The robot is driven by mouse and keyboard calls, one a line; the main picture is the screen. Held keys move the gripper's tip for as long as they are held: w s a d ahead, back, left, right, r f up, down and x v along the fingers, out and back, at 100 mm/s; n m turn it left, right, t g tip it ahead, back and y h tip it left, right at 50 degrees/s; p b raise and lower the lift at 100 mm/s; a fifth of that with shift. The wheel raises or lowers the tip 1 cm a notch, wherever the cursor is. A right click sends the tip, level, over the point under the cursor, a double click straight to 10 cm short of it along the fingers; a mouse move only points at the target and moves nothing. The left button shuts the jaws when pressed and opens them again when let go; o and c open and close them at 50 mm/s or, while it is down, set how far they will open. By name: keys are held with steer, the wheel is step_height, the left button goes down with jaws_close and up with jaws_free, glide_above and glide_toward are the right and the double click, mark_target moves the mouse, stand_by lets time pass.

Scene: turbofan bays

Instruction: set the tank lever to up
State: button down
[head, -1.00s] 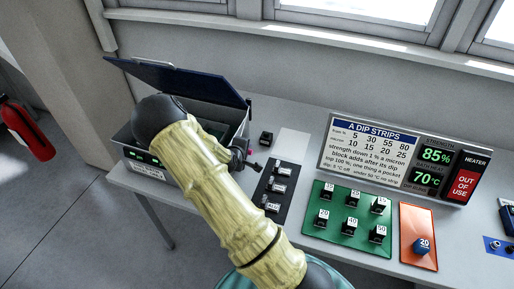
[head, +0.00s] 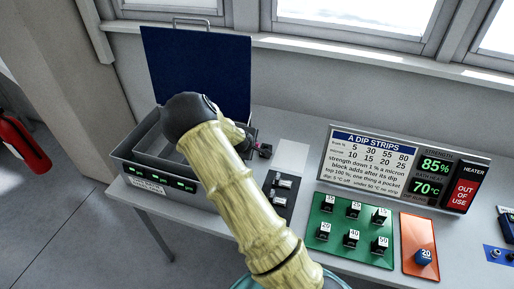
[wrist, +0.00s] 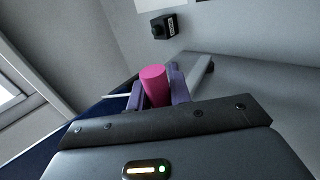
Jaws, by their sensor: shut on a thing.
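The tank (head: 150,178) is a grey open box at the left of the bench in the head view, with green lights on its front. Its dark blue lid (head: 200,70) stands upright at the back. In the wrist view my gripper (wrist: 157,92) is shut on a pink lever knob (wrist: 154,77), with a purple finger on each side. In the head view my arm covers part of the tank, and the fingers cannot be made out. A small reddish spot (head: 265,150) shows at the tank's right side; I cannot tell if it is the same knob.
A black panel with small labelled blocks (head: 279,198) lies right of my arm. A green board (head: 347,231) holds several numbered blocks, and an orange board (head: 419,239) holds one blue block. A display sign (head: 403,166) stands behind them, reading 85% and 70°C.

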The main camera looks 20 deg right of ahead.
steer(key=shift+s+f, duration=0.1)
steer(key=shift+f, duration=0.1)
steer(key=c, duration=1.3)
jaws_free()
steer(key=shift+r, duration=0.1)
steer(key=shift+s+a+r, duration=0.15)
steer(key=shift+a+r, duration=0.15)
steer(key=shift+r, duration=0.05)
steer(key=b+v, duration=0.3)
steer(key=v, duration=1.3)
steer(key=shift+s, duration=0.15)
steer(key=shift+r, duration=0.15)
